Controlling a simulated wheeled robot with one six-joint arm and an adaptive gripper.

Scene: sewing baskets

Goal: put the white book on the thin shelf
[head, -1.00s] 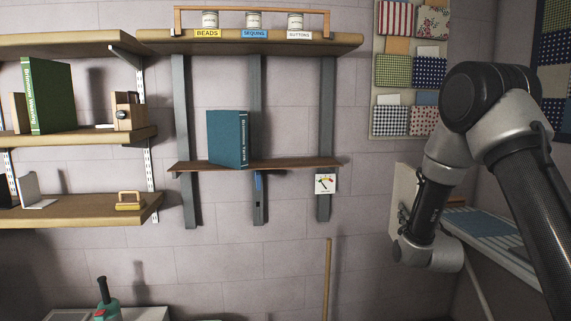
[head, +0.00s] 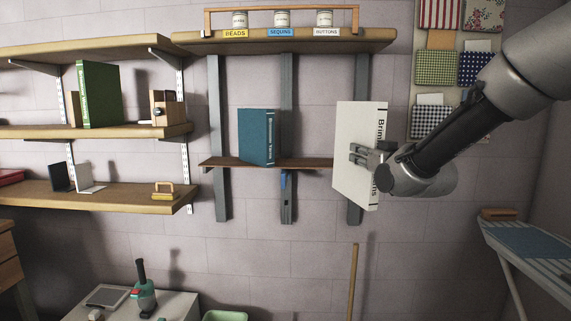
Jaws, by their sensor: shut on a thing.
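The white book (head: 352,150) is upright in the head view, its dark-lettered spine facing right. My gripper (head: 362,155) is shut on it by the spine side. The thin shelf (head: 222,162) is a narrow dark board on grey uprights left of the book. A teal book (head: 257,136) stands on its middle part. The white book overlaps the shelf's right end in the picture and hides it. I cannot tell whether the book touches the shelf.
A thick upper shelf (head: 300,44) with labelled tins hangs above. Wooden shelves at left hold a green book (head: 98,95) and other items. An ironing board (head: 515,238) stands at right. The thin shelf shows bare room at both sides of the teal book.

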